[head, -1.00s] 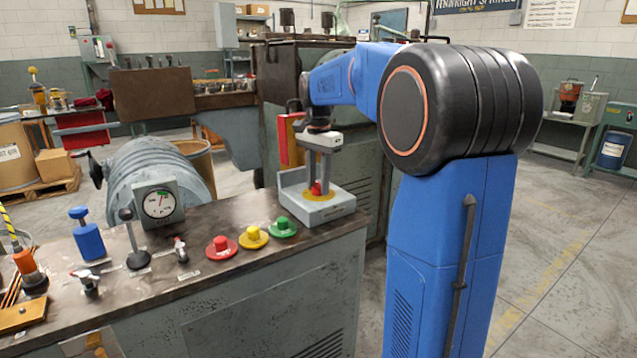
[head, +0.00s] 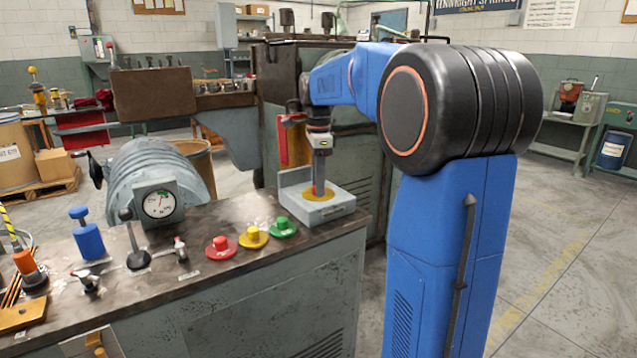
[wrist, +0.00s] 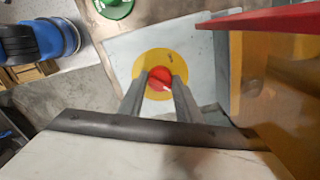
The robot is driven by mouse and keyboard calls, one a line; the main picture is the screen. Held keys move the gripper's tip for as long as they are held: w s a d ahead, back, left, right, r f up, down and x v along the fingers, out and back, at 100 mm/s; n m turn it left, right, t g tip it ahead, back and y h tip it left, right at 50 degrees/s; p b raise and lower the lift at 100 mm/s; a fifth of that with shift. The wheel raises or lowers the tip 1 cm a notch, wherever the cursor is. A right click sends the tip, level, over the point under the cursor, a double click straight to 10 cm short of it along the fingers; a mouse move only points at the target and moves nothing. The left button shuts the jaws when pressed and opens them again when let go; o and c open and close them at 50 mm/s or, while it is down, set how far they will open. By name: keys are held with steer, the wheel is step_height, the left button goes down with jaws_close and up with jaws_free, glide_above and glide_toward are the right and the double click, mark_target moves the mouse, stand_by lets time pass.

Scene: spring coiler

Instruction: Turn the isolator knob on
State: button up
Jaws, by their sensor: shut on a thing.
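The isolator is a grey box (head: 322,212) with a yellow disc (head: 298,192) on top, at the right end of the bench. Its red knob (wrist: 160,78) shows in the wrist view, at the middle of the yellow disc (wrist: 180,56), with a pale mark on its lower right. My gripper (head: 319,188) points straight down over the disc. It also shows in the wrist view (wrist: 160,82), with its two fingers on either side of the knob, shut on it. In the head view the fingers hide most of the knob.
Green (head: 283,228), yellow (head: 253,237) and red (head: 221,247) buttons stand left of the isolator. A red panel (head: 283,145) on a yellow part rises close behind the gripper. A dial gauge (head: 159,203) and levers stand further left on the bench.

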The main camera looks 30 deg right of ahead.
stand_by(0.4)
steer(key=o, duration=1.1)
steer(key=shift+c, duration=0.2)
